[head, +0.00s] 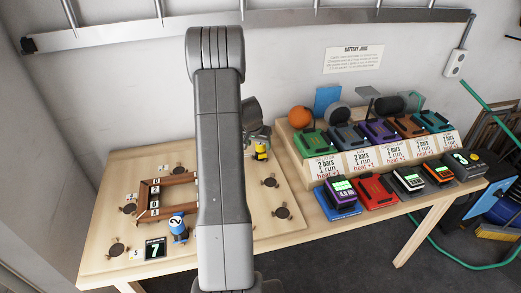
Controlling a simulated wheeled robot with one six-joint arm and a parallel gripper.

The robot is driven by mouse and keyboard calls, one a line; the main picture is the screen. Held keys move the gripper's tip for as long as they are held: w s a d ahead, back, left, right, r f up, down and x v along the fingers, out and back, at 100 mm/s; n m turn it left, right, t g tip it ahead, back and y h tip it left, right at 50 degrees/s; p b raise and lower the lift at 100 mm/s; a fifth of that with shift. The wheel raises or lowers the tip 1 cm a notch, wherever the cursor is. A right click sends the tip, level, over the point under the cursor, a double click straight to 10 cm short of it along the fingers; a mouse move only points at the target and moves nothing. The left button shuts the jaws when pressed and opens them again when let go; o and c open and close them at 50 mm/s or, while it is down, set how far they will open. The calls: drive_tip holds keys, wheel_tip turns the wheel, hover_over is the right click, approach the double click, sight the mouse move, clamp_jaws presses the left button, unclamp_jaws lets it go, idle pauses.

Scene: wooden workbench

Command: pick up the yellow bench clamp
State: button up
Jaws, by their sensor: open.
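The yellow bench clamp (261,152) stands small and upright on the workbench board, just right of my grey arm. My gripper (258,136) is above it and close to it, partly behind my arm. The gripper is open. I cannot tell whether its fingers touch the clamp or stand around it. The lower part of the clamp is small and hard to make out.
A blue clamp (179,229) marked 2 stands by a wooden frame (148,190) at left. A display (155,248) reads 7. Several dark round knobs (282,213) dot the board. A tiered battery rack (365,155) stands at right. My arm hides the middle.

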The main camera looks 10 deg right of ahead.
sight(260, 149)
drive_tip(key=shift+s+p+x, duration=0.15)
drive_tip(key=shift+p+x, duration=0.1)
drive_tip(key=shift+x, duration=0.75)
drive_tip(key=shift+s+p+x, duration=0.15)
drive_tip(key=shift+p+x, duration=0.1)
drive_tip(key=shift+x, duration=0.8)
drive_tip(key=shift+d, duration=0.15)
drive_tip(key=c, duration=1.3)
drive_tip(key=shift+o, duration=0.2)
